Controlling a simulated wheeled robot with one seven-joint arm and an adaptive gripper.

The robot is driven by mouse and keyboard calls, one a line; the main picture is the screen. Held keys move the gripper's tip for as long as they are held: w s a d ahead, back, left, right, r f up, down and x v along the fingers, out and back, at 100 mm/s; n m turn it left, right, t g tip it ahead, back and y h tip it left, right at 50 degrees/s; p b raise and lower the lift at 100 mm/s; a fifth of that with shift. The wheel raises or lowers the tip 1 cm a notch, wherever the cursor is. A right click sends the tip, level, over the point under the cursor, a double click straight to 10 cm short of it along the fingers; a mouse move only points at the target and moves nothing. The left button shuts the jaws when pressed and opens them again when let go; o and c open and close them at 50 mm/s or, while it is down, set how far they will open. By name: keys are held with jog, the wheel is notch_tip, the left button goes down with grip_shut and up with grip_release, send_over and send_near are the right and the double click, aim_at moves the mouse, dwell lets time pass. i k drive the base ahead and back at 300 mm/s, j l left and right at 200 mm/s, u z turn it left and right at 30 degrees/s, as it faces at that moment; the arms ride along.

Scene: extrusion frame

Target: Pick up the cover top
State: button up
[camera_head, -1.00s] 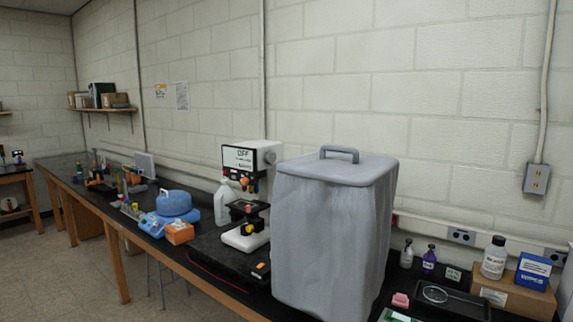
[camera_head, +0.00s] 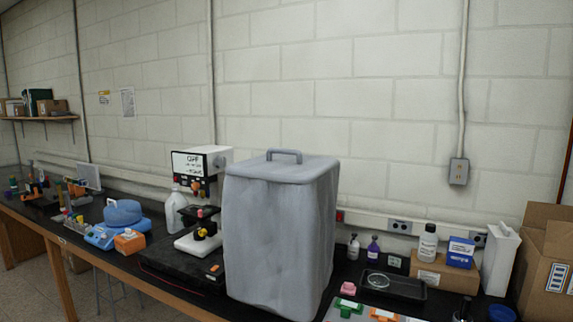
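The cover top (camera_head: 283,168) is the flat grey lid of a tall grey cover (camera_head: 272,240), with a raised loop handle (camera_head: 284,152) in its middle. The cover stands upright on the black bench near the middle of the picture. Its lower edge is close to the bench's front. My gripper is not in view, and nothing is seen holding the handle.
Left of the cover stand a microscope-like device (camera_head: 203,200) with a small screen, a white jug (camera_head: 176,211) and a blue round-topped device (camera_head: 122,213). To its right are small bottles, a black tray (camera_head: 393,288) and a cardboard box (camera_head: 545,262). The space above the lid looks clear.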

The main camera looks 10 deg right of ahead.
aim_at(285, 166)
jog(key=i+j+z, duration=0.25)
jog(key=i, duration=0.2)
jog(key=i+j+z, duration=0.2)
jog(key=i, duration=0.25)
